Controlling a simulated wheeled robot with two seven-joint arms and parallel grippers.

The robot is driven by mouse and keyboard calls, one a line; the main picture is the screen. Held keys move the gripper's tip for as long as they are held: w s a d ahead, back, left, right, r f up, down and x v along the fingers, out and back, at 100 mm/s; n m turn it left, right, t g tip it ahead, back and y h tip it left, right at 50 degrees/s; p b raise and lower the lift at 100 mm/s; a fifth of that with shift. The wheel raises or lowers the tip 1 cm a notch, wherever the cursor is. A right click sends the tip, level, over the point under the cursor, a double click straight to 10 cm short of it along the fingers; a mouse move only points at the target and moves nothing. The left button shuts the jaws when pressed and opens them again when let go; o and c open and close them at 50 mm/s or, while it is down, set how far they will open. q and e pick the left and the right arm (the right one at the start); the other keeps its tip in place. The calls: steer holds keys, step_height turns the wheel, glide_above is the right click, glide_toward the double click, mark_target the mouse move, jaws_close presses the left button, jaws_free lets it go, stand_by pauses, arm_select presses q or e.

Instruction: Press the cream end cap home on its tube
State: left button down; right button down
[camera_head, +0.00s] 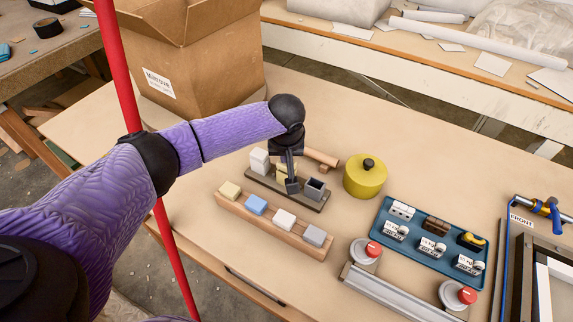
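My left gripper (290,184) points down over a dark base plate (265,187), close to a yellowish cream block-like piece (281,170) that it partly hides. I cannot tell whether the fingers are open, or whether they touch this piece. A white piece (259,160) stands on the plate to its left, and a grey square tube (315,188) with an open top stands to its right. In front, a wooden rack (262,231) bears a cream block (229,190), a blue block (256,204), a white block (284,219) and a grey block (314,235). My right gripper is not in view.
A yellow round pot (365,177) stands right of the plate, and a wooden rod (321,158) lies behind it. A cardboard box (213,78) stands behind. A red pole (120,75) rises at left.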

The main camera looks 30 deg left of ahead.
arm_select(q)
steer(key=shift+f, duration=0.15)
steer(key=shift+f, duration=0.3)
stand_by(0.3)
step_height(320, 180, up, 8)
steer(key=p, duration=0.9)
steer(key=shift+r+p, duration=0.2)
steer(key=shift+p, duration=0.1)
steer(key=shift+f, duration=0.2)
